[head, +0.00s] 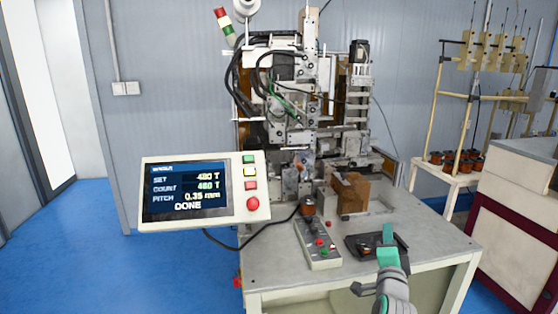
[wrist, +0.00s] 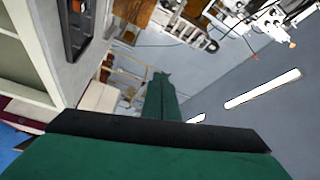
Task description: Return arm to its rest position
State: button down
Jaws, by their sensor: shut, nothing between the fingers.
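My gripper (head: 388,236) is at the lower right in the head view, pointing up, in front of the dark tray (head: 357,246) on the table. Its green fingers are shut with nothing between them. In the wrist view the closed fingers (wrist: 162,98) point away from the camera, toward the far wall and ceiling lights. The coil winder (head: 290,110) stands at the back of the table. Its display panel (head: 203,191) reads SET 480 T, COUNT 460 T, PITCH 0.35 mm and DONE.
A button box (head: 318,243) and a small copper-coloured coil (head: 309,207) are on the table (head: 275,272). A wire-spool rack (head: 465,110) and a cabinet (head: 520,205) stand at the right. The blue floor (head: 150,275) at the left is clear.

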jog(key=s+a+f+n+g, duration=0.15)
jog(key=s+a+f, duration=0.25)
jog(key=f, duration=0.4)
jog(key=s+a+f+n, duration=0.2)
jog(key=s+a+f, duration=0.15)
jog(key=f, duration=0.55)
jog(key=s+a+f+n+y, duration=0.1)
jog(key=s+a+f+n, duration=0.1)
jog(key=s+a+f, duration=0.4)
jog(key=s+a+f+n+y, duration=0.1)
jog(key=s+a+f+n, duration=0.2)
jog(key=s+f, duration=0.4)
jog(key=s+a+f+n+y, duration=0.15)
jog(key=s+a, duration=0.25)
jog(key=s, duration=0.4)
jog(key=s+a+f+n, duration=0.2)
jog(key=s+a+n, duration=0.15)
jog(key=s, duration=0.55)
jog(key=s+a+r+n+g+y, duration=0.1)
jog(key=s+a+r+n, duration=0.1)
jog(key=s, duration=0.6)
jog(key=s+a+r+n+y, duration=0.1)
jog(key=s+a, duration=0.3)
jog(key=s, duration=0.5)
jog(key=shift+a+r+n+g, duration=0.4)
jog(key=shift+r+n, duration=0.25)
jog(key=shift+r, duration=0.25)
jog(key=shift+s, duration=0.2)
